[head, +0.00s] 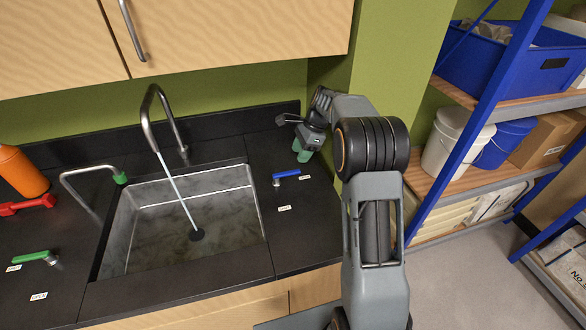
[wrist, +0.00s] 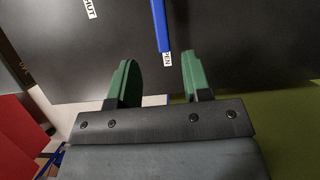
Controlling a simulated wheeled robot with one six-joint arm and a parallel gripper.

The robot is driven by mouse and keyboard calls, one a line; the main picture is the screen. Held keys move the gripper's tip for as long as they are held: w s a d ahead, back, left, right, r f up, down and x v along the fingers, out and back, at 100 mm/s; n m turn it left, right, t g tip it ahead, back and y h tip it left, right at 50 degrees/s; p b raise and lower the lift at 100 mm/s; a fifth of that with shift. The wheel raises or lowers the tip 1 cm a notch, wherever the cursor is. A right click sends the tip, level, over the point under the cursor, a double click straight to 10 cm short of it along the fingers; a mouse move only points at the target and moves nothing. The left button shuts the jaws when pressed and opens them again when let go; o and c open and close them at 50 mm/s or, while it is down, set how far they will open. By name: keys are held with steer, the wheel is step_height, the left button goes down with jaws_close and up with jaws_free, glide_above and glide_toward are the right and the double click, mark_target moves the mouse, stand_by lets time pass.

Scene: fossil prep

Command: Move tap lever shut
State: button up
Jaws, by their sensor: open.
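The blue tap lever (head: 287,174) is on the black counter right of the sink, its handle pointing right to the OPEN label (head: 305,177). The SHUT label (head: 284,208) lies in front of it. A thin pale stream (head: 178,190) runs from the tall grey tap (head: 150,108) into the sink. My gripper (head: 303,147), with green fingers, is above the counter just behind the lever. In the wrist view my gripper (wrist: 158,66) is open, with the lever's handle end (wrist: 160,25) lying ahead of the gap between the fingers. Nothing is held.
The sink (head: 130,215) is left of the lever. A green lever (head: 35,256) and a red lever (head: 27,205) are on the left counter, near an orange bottle (head: 20,172). The green wall is close behind my gripper. Shelves with bins (head: 455,142) stand at right.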

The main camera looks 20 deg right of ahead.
mark_target(291, 171)
steer(key=shift+p+x, duration=0.45)
steer(key=shift+x, duration=3.3)
steer(key=shift+w, duration=0.1)
steer(key=shift+c, duration=0.4)
jaws_close()
steer(key=shift+d, duration=0.1)
